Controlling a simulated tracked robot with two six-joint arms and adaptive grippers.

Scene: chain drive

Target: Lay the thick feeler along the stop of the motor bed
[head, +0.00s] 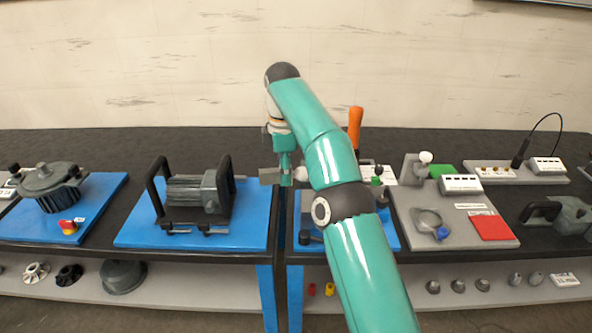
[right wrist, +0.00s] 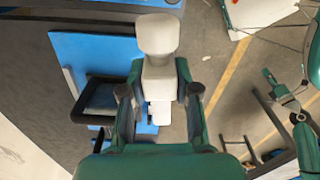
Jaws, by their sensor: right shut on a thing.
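My right gripper (head: 284,176) hangs over the gap between the blue boards, right of the motor. In the right wrist view (right wrist: 158,95) its fingers are shut on a pale grey stepped piece, apparently the thick feeler (right wrist: 157,72). A flat grey part of it (head: 269,176) shows beside the gripper in the head view. The grey motor (head: 192,193) sits in a black-handled frame on a blue board (head: 135,232). I cannot make out the motor bed's stop. At the right of the right wrist view are teal parts, probably my left arm (right wrist: 284,92); its jaws are unclear.
My right arm hides much of the middle board. An orange handle (head: 355,125) stands behind it. A grey board (head: 470,236) with a red pad (head: 491,228) lies to the right. Another motor (head: 50,185) is at far left. Small parts lie on the lower shelf (head: 200,287).

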